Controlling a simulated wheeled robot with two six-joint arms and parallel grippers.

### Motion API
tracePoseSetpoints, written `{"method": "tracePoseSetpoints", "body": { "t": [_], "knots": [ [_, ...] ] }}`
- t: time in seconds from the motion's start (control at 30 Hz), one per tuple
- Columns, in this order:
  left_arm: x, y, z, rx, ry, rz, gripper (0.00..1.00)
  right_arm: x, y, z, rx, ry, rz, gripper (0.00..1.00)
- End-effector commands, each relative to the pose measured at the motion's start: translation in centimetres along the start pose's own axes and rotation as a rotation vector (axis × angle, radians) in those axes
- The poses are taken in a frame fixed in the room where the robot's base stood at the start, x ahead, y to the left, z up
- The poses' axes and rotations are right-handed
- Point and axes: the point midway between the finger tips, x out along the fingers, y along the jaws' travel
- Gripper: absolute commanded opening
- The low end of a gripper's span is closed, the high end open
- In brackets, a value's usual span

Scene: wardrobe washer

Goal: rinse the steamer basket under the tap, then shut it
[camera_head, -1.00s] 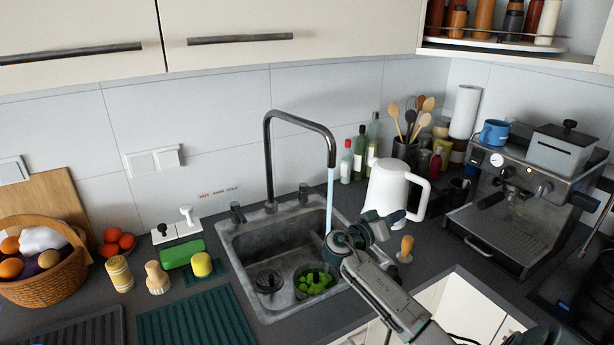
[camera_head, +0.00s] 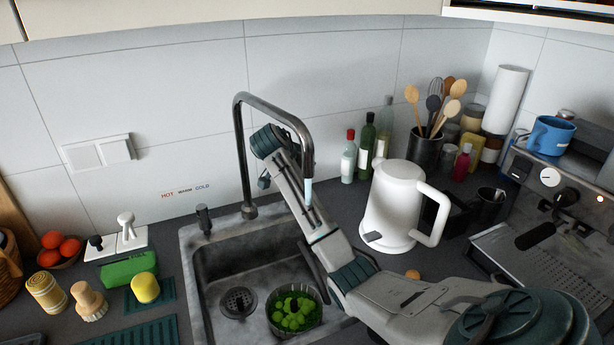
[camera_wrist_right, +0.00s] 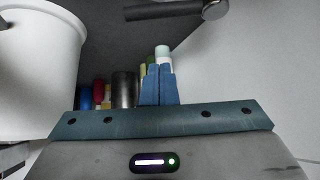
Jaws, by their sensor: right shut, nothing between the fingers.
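The steamer basket (camera_head: 294,308), holding green pieces, sits in the sink (camera_head: 212,300) to the right of the drain. My right arm crosses in front and hides where the stream lands. My right gripper is raised beside the tap's neck, largely hidden by its wrist in the head view. In the right wrist view its blue fingers (camera_wrist_right: 157,86) are together and empty. A small dark handle (camera_head: 204,218) stands left of the tap. My left gripper is not in view.
A white kettle (camera_head: 393,205) stands close right of my arm.

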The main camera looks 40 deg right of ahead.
Motion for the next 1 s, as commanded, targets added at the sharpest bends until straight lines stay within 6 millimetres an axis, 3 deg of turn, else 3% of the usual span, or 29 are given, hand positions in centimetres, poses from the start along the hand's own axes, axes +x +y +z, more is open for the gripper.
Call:
{"method": "tracePoseSetpoints", "body": {
  "t": [0.4,0.5,0.7,1.0],
  "knots": [
    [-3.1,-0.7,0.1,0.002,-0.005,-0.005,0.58,8.5,0.2,-0.3,-0.002,0.001,0.005,0.00],
    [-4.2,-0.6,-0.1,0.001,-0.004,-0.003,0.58,7.1,0.1,1.4,-0.004,-0.002,-0.001,0.00],
    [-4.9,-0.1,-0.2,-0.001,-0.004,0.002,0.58,6.3,0.1,3.0,-0.002,0.000,0.000,0.00],
    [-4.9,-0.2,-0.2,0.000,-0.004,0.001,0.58,6.2,0.1,3.4,-0.002,0.001,0.001,0.00]
  ]
}}
